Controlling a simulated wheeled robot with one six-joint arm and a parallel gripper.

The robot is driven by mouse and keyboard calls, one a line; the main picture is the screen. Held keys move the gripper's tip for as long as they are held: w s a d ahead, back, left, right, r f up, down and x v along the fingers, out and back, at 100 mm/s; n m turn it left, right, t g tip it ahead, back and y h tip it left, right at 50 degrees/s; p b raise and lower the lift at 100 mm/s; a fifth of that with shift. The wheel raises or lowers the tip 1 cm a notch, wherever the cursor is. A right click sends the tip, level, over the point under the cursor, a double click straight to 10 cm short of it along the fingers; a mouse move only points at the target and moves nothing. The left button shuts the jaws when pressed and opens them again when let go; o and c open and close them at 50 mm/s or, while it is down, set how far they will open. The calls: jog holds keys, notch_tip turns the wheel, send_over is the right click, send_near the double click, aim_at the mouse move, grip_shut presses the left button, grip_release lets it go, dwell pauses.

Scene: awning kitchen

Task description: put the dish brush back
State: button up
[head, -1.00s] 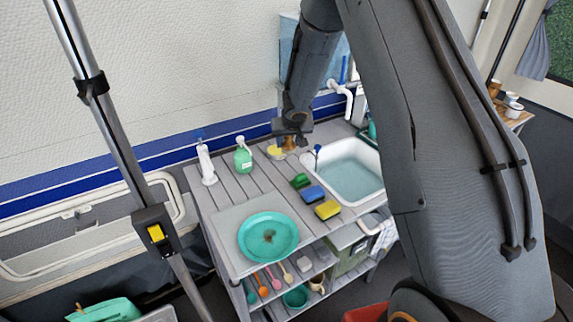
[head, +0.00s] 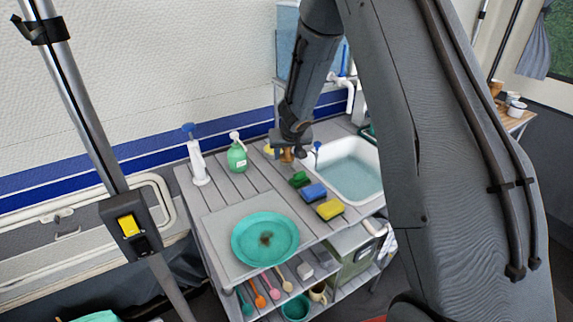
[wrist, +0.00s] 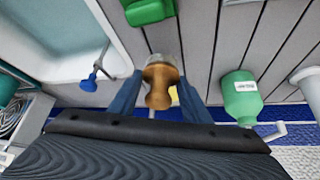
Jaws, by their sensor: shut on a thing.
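The dish brush (wrist: 160,88) has a brown wooden knob handle and a pale end. My gripper (wrist: 160,92) is shut on it, with one blue-grey finger on each side of the knob. In the head view my gripper (head: 291,146) hangs over the back of the grey slatted counter, left of the sink, and the brown brush (head: 287,155) shows just below it. I cannot tell whether the brush touches the counter. A small yellow thing (head: 269,149) lies just behind, partly hidden; its shape is unclear.
A green pump bottle (head: 237,157) and a white holder with a blue top (head: 197,163) stand to the left. Green (head: 299,179), blue (head: 314,192) and yellow (head: 330,209) sponges line the sink (head: 352,170). A small blue-topped item (head: 318,149) stands at the sink's rim. A teal plate (head: 265,238) lies in front.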

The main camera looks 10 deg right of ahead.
aim_at(287, 157)
jog(key=shift+f+b, duration=1.55)
jog(key=shift+f, duration=0.1)
jog(key=shift+f, duration=0.1)
jog(key=o, duration=1)
jog(key=s+d+r+h+p, duration=0.15)
jog(key=s+r+p, duration=0.35)
jog(key=s+r, duration=0.8)
jog(key=s+g, duration=0.1)
jog(key=s, duration=0.6)
jog(key=s+a+g+y, duration=0.1)
jog(key=s+g, duration=0.1)
jog(key=s, duration=0.6)
jog(key=s+r+g+y, duration=0.1)
jog(key=s, duration=0.6)
jog(key=shift+s+a+n+g, duration=0.25)
jog(key=shift+s+n+g, duration=0.05)
jog(key=shift+g, duration=0.1)
